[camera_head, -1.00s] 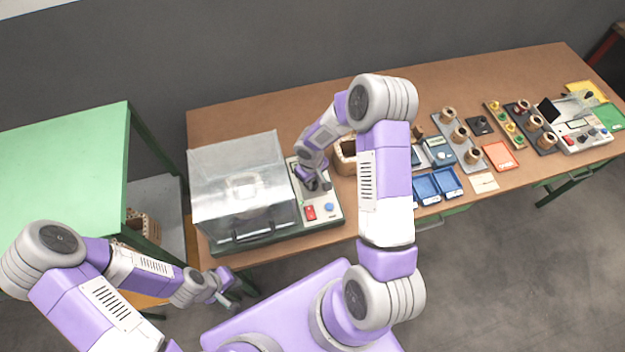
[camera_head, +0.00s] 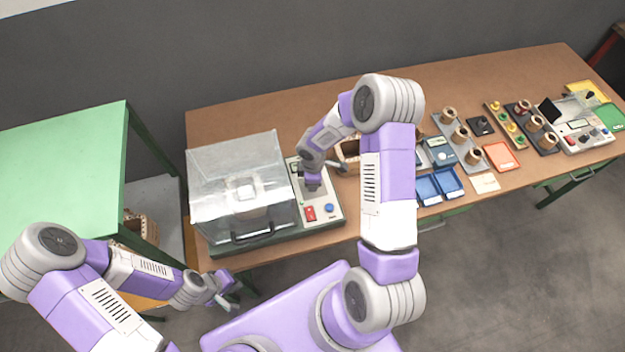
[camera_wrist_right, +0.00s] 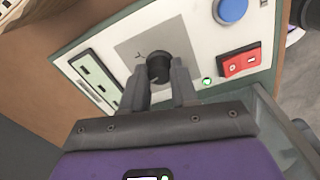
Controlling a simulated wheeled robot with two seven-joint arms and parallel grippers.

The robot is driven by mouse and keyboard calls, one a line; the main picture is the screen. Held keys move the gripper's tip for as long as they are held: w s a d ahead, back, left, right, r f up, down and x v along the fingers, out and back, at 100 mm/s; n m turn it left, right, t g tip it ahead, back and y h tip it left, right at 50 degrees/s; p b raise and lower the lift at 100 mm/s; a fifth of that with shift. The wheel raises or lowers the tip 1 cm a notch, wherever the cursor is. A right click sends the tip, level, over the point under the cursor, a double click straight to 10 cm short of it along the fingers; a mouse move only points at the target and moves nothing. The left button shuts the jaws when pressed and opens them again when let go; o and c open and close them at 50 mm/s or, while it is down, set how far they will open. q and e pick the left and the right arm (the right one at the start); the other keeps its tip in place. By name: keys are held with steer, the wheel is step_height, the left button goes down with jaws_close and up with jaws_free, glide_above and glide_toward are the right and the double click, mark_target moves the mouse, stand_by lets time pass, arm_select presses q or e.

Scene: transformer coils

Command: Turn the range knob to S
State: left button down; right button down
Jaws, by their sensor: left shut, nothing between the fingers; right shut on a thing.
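The range knob (camera_wrist_right: 159,68) is a round black knob on a grey square plate of the tester's control panel (camera_wrist_right: 205,35). In the right wrist view my right gripper (camera_wrist_right: 162,78) is shut on the knob, one finger on each side. Its pointer and the letters around it are too small or hidden to read. In the head view the right gripper (camera_head: 313,186) is over the panel and covers the knob. My left gripper (camera_head: 229,298) is shut and empty, off the table's front edge at lower left.
A clear-covered box (camera_head: 240,185) stands left of the panel. A red switch (camera_wrist_right: 241,61) and a blue button (camera_wrist_right: 232,10) are close to the knob. Blue trays (camera_head: 438,186) and several coils lie further right. A green table (camera_head: 60,170) stands at left.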

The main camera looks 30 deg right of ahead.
steer(key=n+p, duration=0.1)
steer(key=n, duration=0.5)
steer(key=shift+n+p, duration=0.3)
steer(key=shift+p, duration=0.05)
stand_by(0.5)
steer(key=c, duration=0.9)
jaws_free()
steer(key=shift+o, duration=0.2)
step_height(320, 180, up, 8)
steer(key=shift+s+f+p, duration=0.15)
steer(key=shift+p, duration=0.3)
